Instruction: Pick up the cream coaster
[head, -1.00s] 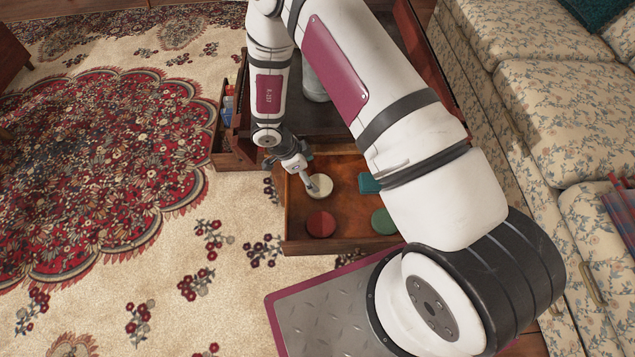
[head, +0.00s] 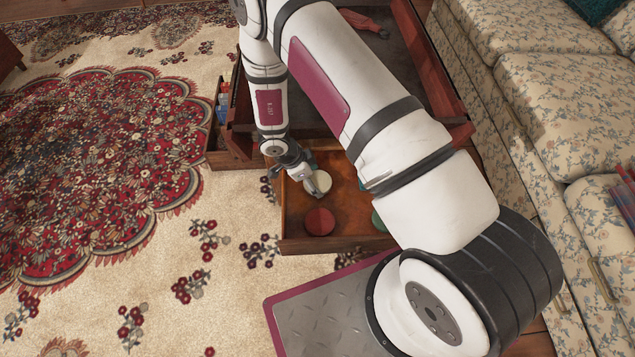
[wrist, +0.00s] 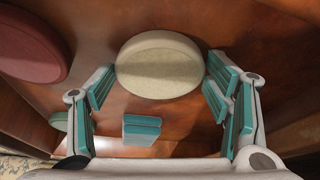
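The cream coaster (head: 319,183) is a round, thick disc lying in the open wooden drawer (head: 290,245). In the wrist view the cream coaster (wrist: 160,64) is at the top centre, and all of its face shows. My gripper (head: 317,192) is down in the drawer at the coaster, partly covering it in the head view. In the wrist view my gripper (wrist: 160,84) is open, with one teal-padded finger at each side of the coaster. The fingers look close to its edges; I cannot tell whether they touch.
A red coaster (head: 320,221) lies nearby in the drawer, also in the wrist view (wrist: 30,45). A green coaster (head: 378,221) is partly behind my arm. A teal block (wrist: 141,130) lies below the cream coaster in the wrist view. A sofa (head: 560,110) stands at right.

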